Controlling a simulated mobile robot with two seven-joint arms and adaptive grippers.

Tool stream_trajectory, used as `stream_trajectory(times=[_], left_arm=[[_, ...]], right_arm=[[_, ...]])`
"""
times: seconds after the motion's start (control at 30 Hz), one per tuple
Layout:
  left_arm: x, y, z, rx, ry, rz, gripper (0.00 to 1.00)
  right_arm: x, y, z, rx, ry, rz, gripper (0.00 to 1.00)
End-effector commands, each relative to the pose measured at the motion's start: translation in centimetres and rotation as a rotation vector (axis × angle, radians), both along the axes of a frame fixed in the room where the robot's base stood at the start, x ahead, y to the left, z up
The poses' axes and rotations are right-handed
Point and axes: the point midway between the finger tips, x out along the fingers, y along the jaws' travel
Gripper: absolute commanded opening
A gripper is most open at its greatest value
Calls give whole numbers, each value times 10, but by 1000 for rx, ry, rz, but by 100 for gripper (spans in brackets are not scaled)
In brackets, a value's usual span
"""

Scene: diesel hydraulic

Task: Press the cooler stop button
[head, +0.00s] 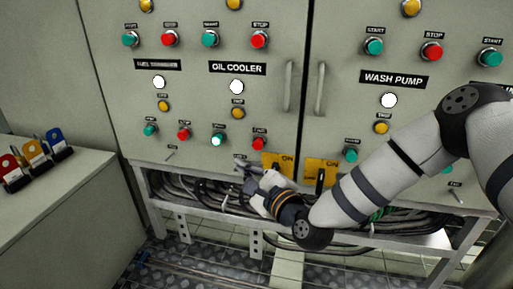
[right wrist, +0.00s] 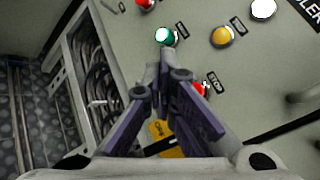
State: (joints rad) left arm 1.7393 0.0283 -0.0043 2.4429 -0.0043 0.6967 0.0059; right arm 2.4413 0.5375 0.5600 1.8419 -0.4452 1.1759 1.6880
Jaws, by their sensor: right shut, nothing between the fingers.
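The grey panel has an "OIL COOLER" label (head: 238,67) with a lit white lamp (head: 236,86) under it. Below are a yellow trip button (head: 237,113), a green start button (head: 217,139) that looks lit, and the red cooler stop button (head: 259,143). In the right wrist view the red button (right wrist: 199,88) is partly hidden behind a finger, and the green button (right wrist: 165,37) lies just beyond the fingertips. My right gripper (head: 241,161) is shut and empty, just below and left of the red button; contact with the panel cannot be told. My left gripper is not in view.
A yellow "ON" switch plate (head: 277,165) sits just right of the gripper, with another (head: 321,172) farther right. Black cables (head: 200,190) fill an open bay below the panel. A door handle (head: 288,87) sticks out. Padlocks (head: 35,156) stand on the left cabinet.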

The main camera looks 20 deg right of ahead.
Motion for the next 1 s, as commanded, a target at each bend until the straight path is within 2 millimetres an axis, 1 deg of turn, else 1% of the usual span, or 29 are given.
stream_trajectory(times=[0.03, 0.3, 0.5, 0.7, 1.0], left_arm=[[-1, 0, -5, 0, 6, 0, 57], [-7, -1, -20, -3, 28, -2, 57], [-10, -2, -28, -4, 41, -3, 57], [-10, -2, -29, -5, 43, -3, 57], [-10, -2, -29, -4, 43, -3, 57]], right_arm=[[6, -5, -3, -1, 0, -3, 0], [40, -27, -4, -1, 1, -1, 0], [57, -39, -3, 1, 1, -2, 0], [62, -43, -1, 0, 1, 0, 0], [62, -42, 0, 0, 1, 0, 0]])
